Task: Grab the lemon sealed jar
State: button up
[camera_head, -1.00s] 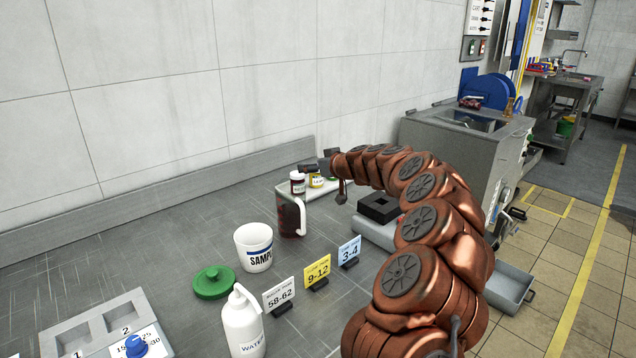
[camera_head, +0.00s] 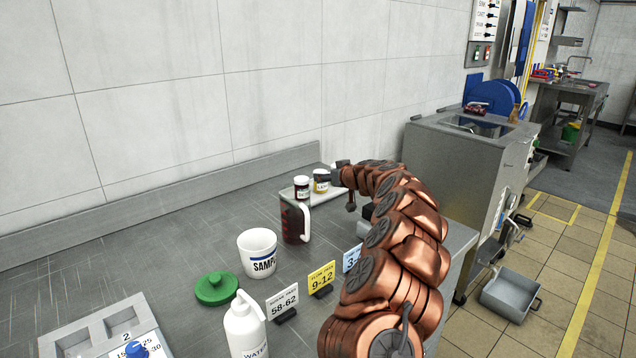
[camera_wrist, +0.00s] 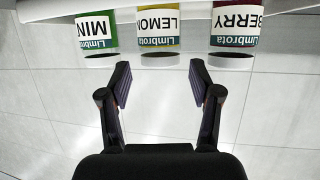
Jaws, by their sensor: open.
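The lemon sealed jar (camera_head: 321,182), with a yellow-edged "LEMON" label, stands on a pale tray at the back of the bench. In the wrist view the jar (camera_wrist: 158,28) appears upside down at the top, between the berry jar (camera_wrist: 236,28) and the mint jar (camera_wrist: 97,32). My gripper (camera_wrist: 159,72) is open and empty. Its fingers are spread to either side of the lemon jar's line, and the jar is just beyond the fingertips. In the head view my gripper (camera_head: 340,177) is right beside the lemon jar; the mint jar is hidden there.
The berry jar (camera_head: 301,187) stands left of the lemon jar. A dark red jug (camera_head: 291,221) is in front of the tray. A sample cup (camera_head: 257,253), green lid (camera_head: 215,288), water bottle (camera_head: 245,328) and number cards (camera_head: 321,278) stand nearer. The wall is behind.

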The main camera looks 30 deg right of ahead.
jog(key=shift+p+x, duration=0.45)
jog(key=shift+x, duration=1.45)
jog(key=shift+r, duration=0.1)
jog(key=c, duration=1)
